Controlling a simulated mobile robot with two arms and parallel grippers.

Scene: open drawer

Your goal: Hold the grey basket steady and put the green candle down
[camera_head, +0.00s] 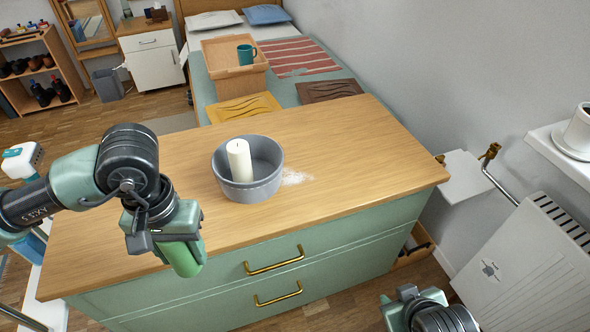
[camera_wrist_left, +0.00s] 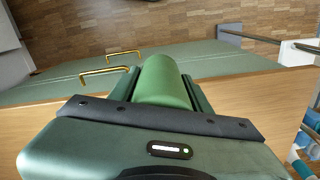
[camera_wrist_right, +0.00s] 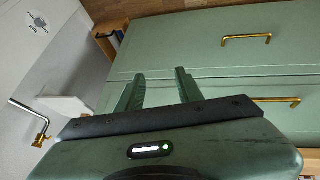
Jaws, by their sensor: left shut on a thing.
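The grey basket (camera_head: 264,187) is a round bowl-like container standing on the wooden top of the green drawer unit. A white candle (camera_head: 239,160) stands upright inside it. The green candle (camera_head: 183,259) is in my left gripper (camera_head: 178,240), which is shut on it near the front edge of the top, left of the basket. The candle also shows between the fingers in the left wrist view (camera_wrist_left: 162,82). My right gripper (camera_wrist_right: 158,88) is open and empty in front of the drawer fronts, low at the right, away from the basket.
White powder (camera_head: 295,177) lies right of the basket. The wooden top (camera_head: 350,150) is otherwise clear. Two drawers with brass handles (camera_head: 274,266) are shut below. A radiator (camera_head: 530,265) and a shelf with a white cup (camera_head: 578,130) stand at the right.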

